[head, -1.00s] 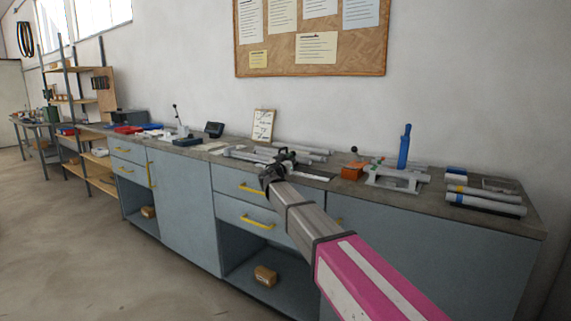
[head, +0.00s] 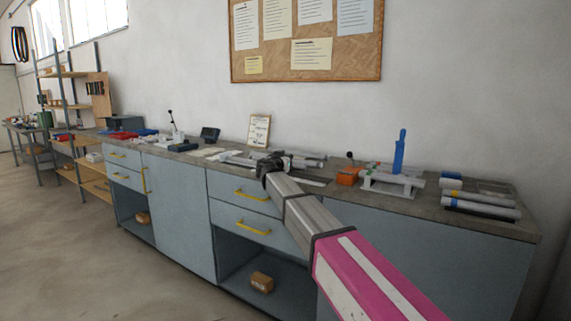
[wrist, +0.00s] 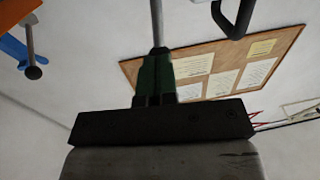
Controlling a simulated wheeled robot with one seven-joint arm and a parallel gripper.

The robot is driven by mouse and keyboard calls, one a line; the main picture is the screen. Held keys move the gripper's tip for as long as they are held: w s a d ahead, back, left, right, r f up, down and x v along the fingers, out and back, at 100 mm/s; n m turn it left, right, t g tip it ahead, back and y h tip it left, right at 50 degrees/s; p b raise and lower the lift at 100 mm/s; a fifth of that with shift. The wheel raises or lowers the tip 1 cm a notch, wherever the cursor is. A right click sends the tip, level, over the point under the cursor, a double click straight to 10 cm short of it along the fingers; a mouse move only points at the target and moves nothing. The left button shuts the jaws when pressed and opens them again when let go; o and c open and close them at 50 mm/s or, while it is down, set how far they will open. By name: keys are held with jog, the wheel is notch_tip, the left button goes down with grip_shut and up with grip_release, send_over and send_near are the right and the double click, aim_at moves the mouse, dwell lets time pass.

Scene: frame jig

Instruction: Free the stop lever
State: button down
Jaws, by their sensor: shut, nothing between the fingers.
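A short lever with a dark ball knob (head: 350,156) stands at an orange block (head: 347,177), beside a pale frame jig (head: 391,187) with a tall blue handle (head: 399,152). In the wrist view, which looks upside down, the knobbed lever (wrist: 31,50) and part of the blue handle (wrist: 13,50) are at the upper left. My gripper (head: 272,160) is over the bench, left of and apart from the orange block. What blocks the lever is too small to tell.
The grey bench top (head: 318,182) holds pale tubes behind my gripper and more tubes (head: 482,208) at the right. A second knobbed lever (head: 171,118) stands at the left. A small sign (head: 259,130) leans near the wall. Free floor lies at the left.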

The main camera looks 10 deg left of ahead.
jog(key=w+g, duration=0.1)
jog(key=w+r+g+y, duration=0.1)
jog(key=shift+d+r+g, duration=0.2)
jog(key=shift+d+g, duration=0.1)
jog(key=shift+g, duration=0.1)
jog(key=shift+w+d, duration=0.1)
jog(key=shift+w, duration=0.05)
jog(key=shift+w+d+r, duration=0.1)
jog(key=shift+w+r, duration=0.05)
jog(key=shift+w, duration=0.05)
jog(key=shift+s, duration=0.15)
dwell(0.3)
